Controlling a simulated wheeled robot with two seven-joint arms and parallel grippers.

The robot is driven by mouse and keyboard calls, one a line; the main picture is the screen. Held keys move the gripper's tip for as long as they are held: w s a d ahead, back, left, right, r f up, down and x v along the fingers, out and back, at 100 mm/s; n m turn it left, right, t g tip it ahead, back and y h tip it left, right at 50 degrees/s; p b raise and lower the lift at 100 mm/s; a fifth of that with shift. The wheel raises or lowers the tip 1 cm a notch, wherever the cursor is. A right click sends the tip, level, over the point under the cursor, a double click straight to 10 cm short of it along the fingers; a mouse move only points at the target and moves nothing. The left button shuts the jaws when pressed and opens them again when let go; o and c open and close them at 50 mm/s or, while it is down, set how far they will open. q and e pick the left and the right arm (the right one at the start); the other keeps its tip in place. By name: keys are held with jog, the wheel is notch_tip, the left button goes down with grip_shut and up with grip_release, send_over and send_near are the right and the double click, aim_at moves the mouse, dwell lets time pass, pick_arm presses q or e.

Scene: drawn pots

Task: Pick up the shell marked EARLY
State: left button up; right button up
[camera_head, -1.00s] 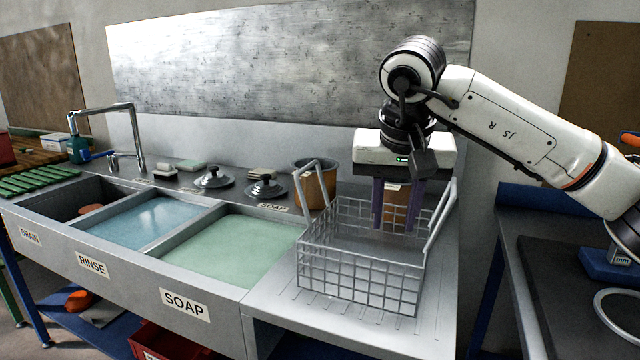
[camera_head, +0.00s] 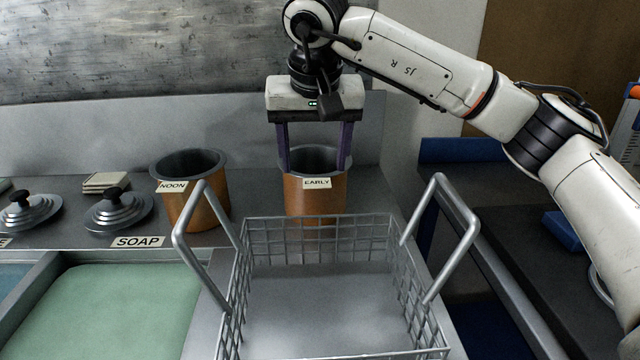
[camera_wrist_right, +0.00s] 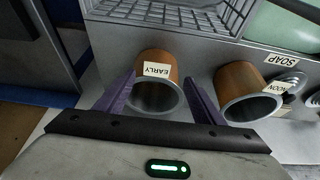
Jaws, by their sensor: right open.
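The shell marked EARLY (camera_head: 315,200) is a copper-coloured pot with a grey rim and a white label, standing upright behind the wire basket. My right gripper (camera_head: 314,165) is open, pointing down, with its purple fingers on the left and right sides of this pot's rim. In the right wrist view the EARLY pot (camera_wrist_right: 156,82) sits between the fingers (camera_wrist_right: 160,90); I cannot tell whether they touch it. A similar pot marked NOON (camera_head: 195,205) stands to its left. My left gripper is not in view.
A wire basket (camera_head: 240,300) with two raised handles stands in front of the EARLY pot. Two lids (camera_head: 118,212) and a stack of pale squares (camera_head: 106,182) lie to the left. The green soap basin (camera_head: 115,310) is at front left.

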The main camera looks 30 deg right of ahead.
aim_at(317, 183)
jog(key=shift+w+d+f, duration=0.1)
jog(key=shift+d+f, duration=0.15)
jog(key=shift+f, duration=0.75)
jog(key=shift+w+d+f, duration=0.1)
jog(key=shift+f, duration=0.2)
jog(key=x, duration=0.4)
jog(key=shift+d+f+p, duration=0.2)
jog(key=shift+p, duration=0.15)
jog(key=shift+w+f, duration=0.2)
jog(key=shift+f, duration=0.05)
jog(key=c, duration=1.1)
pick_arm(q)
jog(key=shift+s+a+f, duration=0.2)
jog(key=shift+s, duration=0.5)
pick_arm(e)
grip_shut()
